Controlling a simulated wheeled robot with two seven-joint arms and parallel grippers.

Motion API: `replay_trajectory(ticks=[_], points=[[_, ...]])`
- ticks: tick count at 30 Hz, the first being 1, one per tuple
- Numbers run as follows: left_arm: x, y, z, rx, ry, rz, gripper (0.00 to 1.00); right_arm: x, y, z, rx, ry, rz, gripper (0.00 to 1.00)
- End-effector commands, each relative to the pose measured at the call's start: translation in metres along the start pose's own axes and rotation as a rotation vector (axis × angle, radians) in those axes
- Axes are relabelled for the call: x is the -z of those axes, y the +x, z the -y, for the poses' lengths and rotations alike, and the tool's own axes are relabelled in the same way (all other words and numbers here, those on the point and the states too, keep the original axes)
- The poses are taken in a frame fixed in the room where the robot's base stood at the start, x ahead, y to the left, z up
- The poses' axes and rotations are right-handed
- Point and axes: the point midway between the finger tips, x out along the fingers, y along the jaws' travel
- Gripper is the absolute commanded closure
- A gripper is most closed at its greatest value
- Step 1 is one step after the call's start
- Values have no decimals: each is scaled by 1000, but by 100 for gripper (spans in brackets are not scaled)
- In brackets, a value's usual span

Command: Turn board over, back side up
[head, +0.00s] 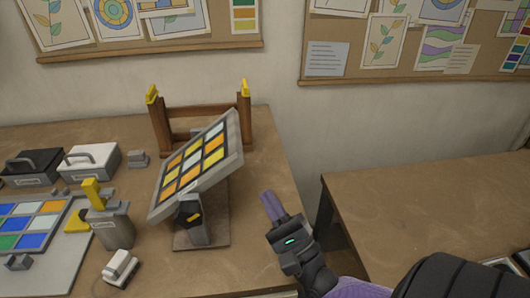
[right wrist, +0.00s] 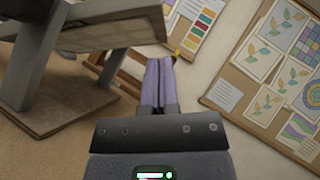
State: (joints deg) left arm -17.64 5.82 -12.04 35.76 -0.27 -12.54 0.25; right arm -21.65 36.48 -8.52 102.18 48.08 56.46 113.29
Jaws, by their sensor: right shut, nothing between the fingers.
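The board (head: 238,150) is a grey-framed panel with orange, yellow and pale panes. It sits tilted on a stand (head: 215,240), its upper end to the right and its paned face toward the head camera. A dark knob with a yellow mark (head: 190,213) is at the stand's near side. My right gripper (head: 268,197) is shut and empty, right of the stand and apart from the board. In the right wrist view its purple fingers (right wrist: 159,66) are together, with the board's underside (right wrist: 110,30) to their left. My left gripper is not in view.
A wooden rack with yellow tips (head: 155,125) stands behind the board. To the left are a black box (head: 30,168), a white box (head: 90,160), a grey canister (head: 112,228) and a flat panel with blue panes (head: 40,222). A gap separates this table from another (head: 430,205) at right.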

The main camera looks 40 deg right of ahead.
Motion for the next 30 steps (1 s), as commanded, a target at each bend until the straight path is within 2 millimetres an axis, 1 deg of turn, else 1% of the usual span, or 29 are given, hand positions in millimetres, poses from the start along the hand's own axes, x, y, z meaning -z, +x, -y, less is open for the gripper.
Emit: replay_trajectory(ticks=[1,6,9,12,15,25,30], points=[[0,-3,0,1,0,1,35,-1,12,1,4,-1,4,100],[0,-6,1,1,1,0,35,-1,46,1,3,-3,4,100],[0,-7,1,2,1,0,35,-1,60,0,2,-4,2,100],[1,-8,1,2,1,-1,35,-1,69,0,1,-4,2,100],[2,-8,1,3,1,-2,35,0,72,0,-1,-4,2,100],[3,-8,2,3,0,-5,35,0,73,0,-2,-5,1,100],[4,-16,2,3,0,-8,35,-4,76,2,-21,-24,2,100]])
